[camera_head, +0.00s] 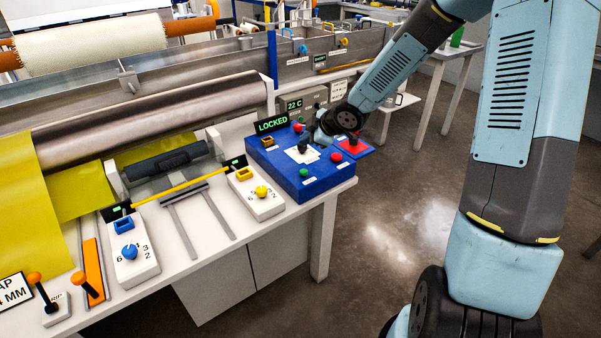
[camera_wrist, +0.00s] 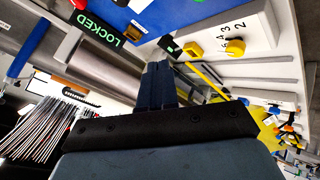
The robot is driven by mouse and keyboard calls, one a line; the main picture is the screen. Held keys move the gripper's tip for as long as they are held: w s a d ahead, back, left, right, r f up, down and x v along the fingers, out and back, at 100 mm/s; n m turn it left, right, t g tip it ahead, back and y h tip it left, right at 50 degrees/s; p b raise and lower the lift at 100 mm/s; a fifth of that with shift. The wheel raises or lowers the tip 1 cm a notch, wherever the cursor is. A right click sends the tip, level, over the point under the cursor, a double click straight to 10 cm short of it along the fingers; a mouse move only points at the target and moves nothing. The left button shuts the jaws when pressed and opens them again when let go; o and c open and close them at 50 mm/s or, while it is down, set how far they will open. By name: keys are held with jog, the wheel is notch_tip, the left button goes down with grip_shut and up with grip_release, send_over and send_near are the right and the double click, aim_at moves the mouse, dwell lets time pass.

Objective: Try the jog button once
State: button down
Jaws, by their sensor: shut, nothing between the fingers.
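A blue control box (camera_head: 268,168) stands at the right end of the white bench. Its top carries a green button (camera_head: 304,173), a red button (camera_head: 336,157) and small labels. The labels are too small to read, so I cannot tell which button is the jog button. A green "LOCKED" display (camera_head: 272,123) stands at its back edge and also shows in the wrist view (camera_wrist: 99,29). My gripper (camera_wrist: 158,66) is shut and empty. In the head view my wrist is over the box's back right part and hides some of it; contact cannot be told.
A white selector box with a yellow knob (camera_head: 261,191) stands left of the blue box. Another with a blue knob (camera_head: 129,251) is nearer. A red button on a blue plate (camera_head: 352,143) sits at the box's right. Steel rollers (camera_head: 160,118) lie behind. Open floor is at right.

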aim_at(306, 172)
jog(key=shift+s+a+f, duration=0.1)
jog(key=shift+f, duration=4.3)
jog(key=shift+f, duration=0.85)
jog(key=shift+r, duration=0.95)
jog(key=shift+r, duration=2.5)
